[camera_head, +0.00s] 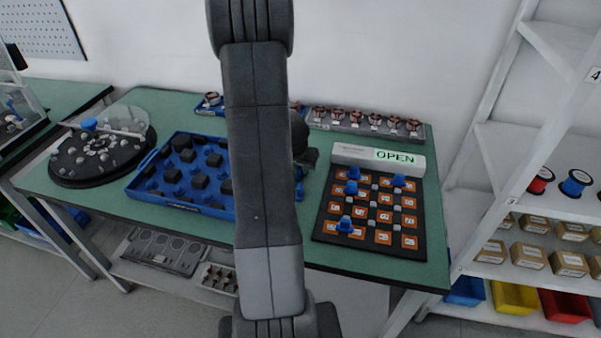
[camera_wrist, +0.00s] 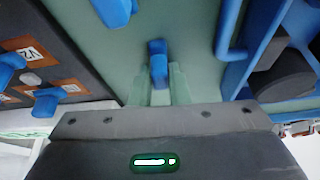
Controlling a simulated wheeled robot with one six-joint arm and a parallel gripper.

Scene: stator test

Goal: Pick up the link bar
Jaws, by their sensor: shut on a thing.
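The link bar (camera_wrist: 158,66) is a small blue piece. In the wrist view it sits between the two pale, see-through fingers of my gripper (camera_wrist: 157,88), which is shut on it, over the green table top. Whether it still touches the table cannot be told. In the head view my arm and wrist hide the fingertips. A second blue piece (camera_wrist: 116,10) lies on the table at the top of the wrist view, apart from my gripper.
The blue tray (camera_head: 148,160) with dark parts lies left of my arm. The dark board (camera_head: 330,238) with orange tiles and blue pieces lies right, below an OPEN sign (camera_head: 395,157). A round dark turntable (camera_head: 75,176) stands far left. A grey rack (camera_head: 365,125) of coils stands behind.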

